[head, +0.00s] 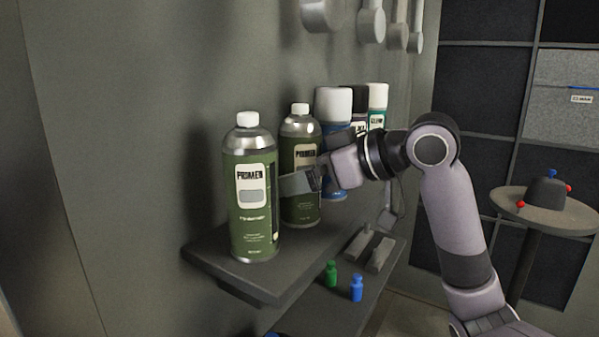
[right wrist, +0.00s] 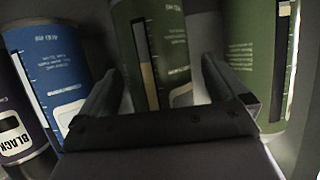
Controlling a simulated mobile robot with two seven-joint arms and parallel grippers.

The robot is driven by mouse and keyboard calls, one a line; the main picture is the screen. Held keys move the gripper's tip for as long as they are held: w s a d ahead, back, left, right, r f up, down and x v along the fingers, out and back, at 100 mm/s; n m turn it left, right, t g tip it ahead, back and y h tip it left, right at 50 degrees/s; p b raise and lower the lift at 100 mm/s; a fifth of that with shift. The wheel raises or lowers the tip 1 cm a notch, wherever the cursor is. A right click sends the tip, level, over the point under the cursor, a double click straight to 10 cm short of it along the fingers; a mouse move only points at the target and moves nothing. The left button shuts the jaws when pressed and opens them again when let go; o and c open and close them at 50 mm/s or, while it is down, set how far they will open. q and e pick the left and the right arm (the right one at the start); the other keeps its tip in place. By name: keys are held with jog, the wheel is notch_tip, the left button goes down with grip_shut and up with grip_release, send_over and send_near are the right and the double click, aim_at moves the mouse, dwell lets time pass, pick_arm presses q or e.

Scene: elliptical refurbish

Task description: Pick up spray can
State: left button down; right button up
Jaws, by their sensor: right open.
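Two green primer spray cans with white caps stand upright on a dark wall shelf: a front one (head: 252,205) and one just behind it (head: 300,205). My right gripper (head: 305,180) reaches in from the right and is open. In the right wrist view its fingers (right wrist: 165,90) lie on either side of the rear green can (right wrist: 150,45). One finger is between the two green cans, the other between the rear green can and a blue can. I cannot tell whether either finger touches. The front green can (right wrist: 262,50) is right of the fingers there. My left gripper is out of view.
The blue can (head: 335,105), a black one (head: 359,98) and a teal one (head: 377,97) stand close behind. A lower shelf holds small green (head: 331,274) and blue (head: 356,289) bottles. A round table (head: 560,222) stands at right.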

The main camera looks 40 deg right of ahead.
aim_at(301, 104)
jog(key=shift+w+a, duration=0.1)
jog(key=shift+w, duration=0.1)
jog(key=c, duration=1.2)
jog(key=shift+o, duration=0.2)
notch_tip(301, 104, up, 10)
jog(key=p, duration=0.2)
jog(key=shift+p, duration=0.3)
